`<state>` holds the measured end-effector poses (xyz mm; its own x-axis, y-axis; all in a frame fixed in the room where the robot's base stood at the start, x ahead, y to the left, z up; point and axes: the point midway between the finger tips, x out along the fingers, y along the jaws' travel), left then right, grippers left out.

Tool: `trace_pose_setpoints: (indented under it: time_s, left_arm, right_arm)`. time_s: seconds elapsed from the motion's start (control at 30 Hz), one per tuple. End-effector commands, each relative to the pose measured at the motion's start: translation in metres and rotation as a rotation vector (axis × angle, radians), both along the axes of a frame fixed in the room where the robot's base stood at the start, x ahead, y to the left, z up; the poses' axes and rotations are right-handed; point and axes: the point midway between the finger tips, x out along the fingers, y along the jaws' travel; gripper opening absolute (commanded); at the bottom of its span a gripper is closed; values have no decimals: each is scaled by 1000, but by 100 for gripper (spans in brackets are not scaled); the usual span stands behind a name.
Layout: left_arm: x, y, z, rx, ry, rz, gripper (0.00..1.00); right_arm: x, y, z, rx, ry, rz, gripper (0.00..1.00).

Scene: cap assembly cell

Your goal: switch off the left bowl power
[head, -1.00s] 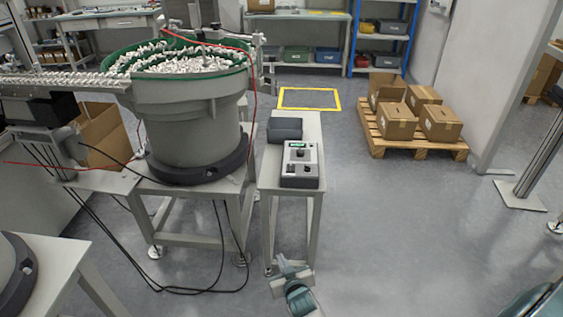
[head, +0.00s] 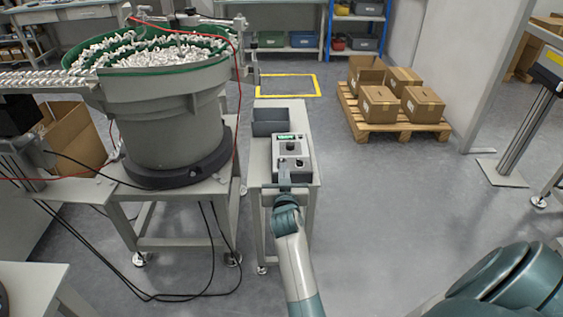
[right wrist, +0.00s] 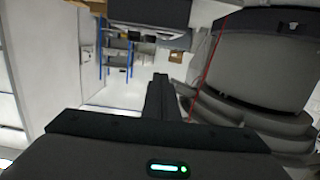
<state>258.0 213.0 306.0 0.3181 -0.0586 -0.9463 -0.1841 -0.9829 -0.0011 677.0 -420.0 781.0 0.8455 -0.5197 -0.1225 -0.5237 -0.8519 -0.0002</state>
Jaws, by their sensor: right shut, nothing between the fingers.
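The bowl feeder (head: 165,125), a grey drum with a green rim full of small white parts, stands on a stand at the left of the head view. Its control box (head: 303,165), grey with a lit green display and a dark knob, sits on a narrow side table (head: 259,150) to the right of the bowl. My right gripper (head: 284,178) is at the near end of the box, over its lower left corner; contact cannot be told. Its fingers (right wrist: 158,88) are closed together and empty in the right wrist view. The gripper hides part of the box's near end. My left gripper is out of view.
A dark open bin (head: 280,121) stands behind the control box. A red cable (head: 238,90) hangs beside the bowl. A pallet (head: 395,127) with several cartons stands at the back right. The floor right of the side table is clear.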

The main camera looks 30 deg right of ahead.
Motion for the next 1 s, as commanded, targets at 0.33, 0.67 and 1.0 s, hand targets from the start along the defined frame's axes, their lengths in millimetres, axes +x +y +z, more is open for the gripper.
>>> trace_pose_setpoints:
  time_s: [0.33,0.67,1.0]
  left_arm:
    - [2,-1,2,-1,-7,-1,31]
    - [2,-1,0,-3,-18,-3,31]
    - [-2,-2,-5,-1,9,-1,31]
  right_arm:
    - [20,-11,-2,-2,-1,1,0]
    - [64,-39,-8,0,0,0,0]
    - [87,-53,-38,1,2,1,0]
